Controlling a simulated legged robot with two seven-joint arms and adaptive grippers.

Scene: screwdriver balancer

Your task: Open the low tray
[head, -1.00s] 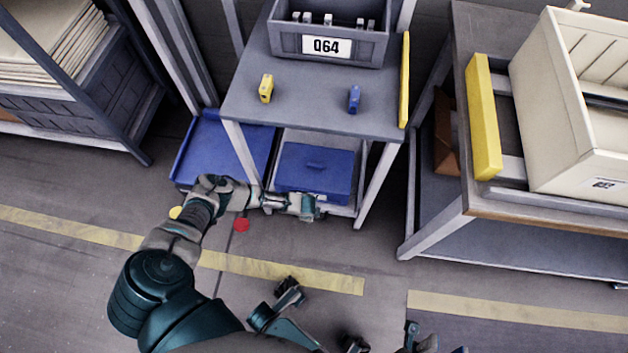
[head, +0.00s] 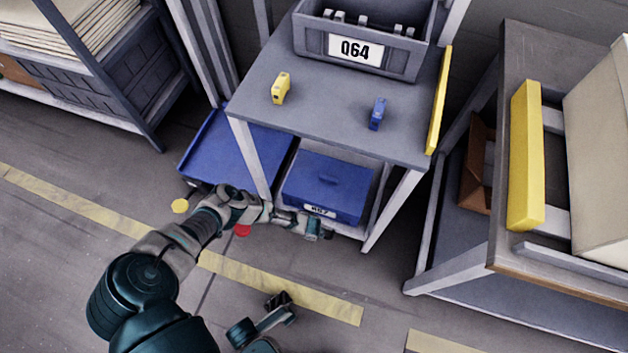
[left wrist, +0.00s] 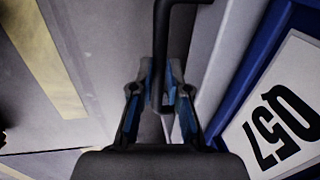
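A blue tray (head: 326,188) with a white Q57 label sits on the low shelf under the small table. Its label and blue front also show at the right of the left wrist view (left wrist: 270,130). My left gripper (head: 312,228) is at the tray's front, just below the label in the head view. In the left wrist view, a black bent bar (left wrist: 161,60), seemingly the tray's handle, runs between the fingers of my left gripper (left wrist: 162,90). The fingers look closed on the bar, one on each side.
The table (head: 330,110) holds a yellow block (head: 281,88), a blue block (head: 377,114) and a grey Q64 bin (head: 357,48). Its legs stand close beside the tray. A flat blue platform (head: 235,150) lies to the left. Another bench (head: 505,250) stands right.

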